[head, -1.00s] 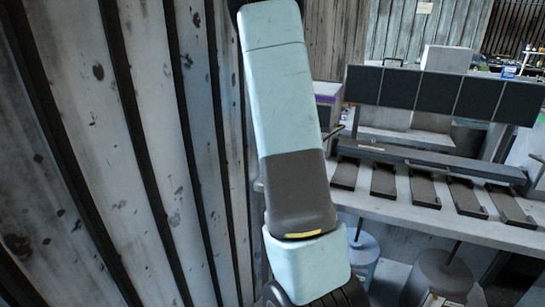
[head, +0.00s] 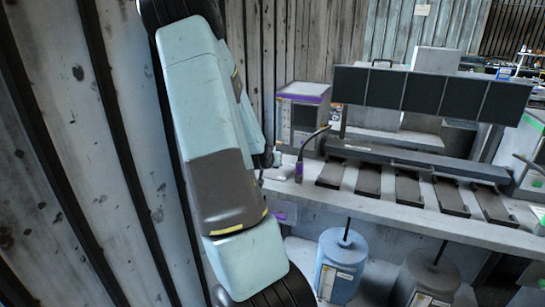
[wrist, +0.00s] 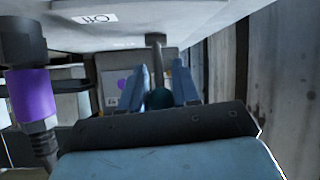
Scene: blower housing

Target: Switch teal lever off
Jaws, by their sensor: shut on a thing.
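In the wrist view, the teal lever shows as a dark teal knob (wrist: 158,98) on a thin grey rod that runs up to a grey surface. My gripper (wrist: 159,80) has its two blue fingers on either side of the knob and is shut on it. A white label (wrist: 97,19) with dark letters, upside down in this view, is on the grey surface above left of the rod. In the head view, my arm covers most of the gripper area, and I cannot make out the lever there.
A purple-topped box (head: 303,112) and a bent stalk with a purple base (head: 299,170) stand on the bench (head: 400,208). Blue (head: 341,262) and grey (head: 428,280) canisters stand below. A plank wall (head: 60,170) is close at left. A purple-collared part (wrist: 31,95) is left of my fingers.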

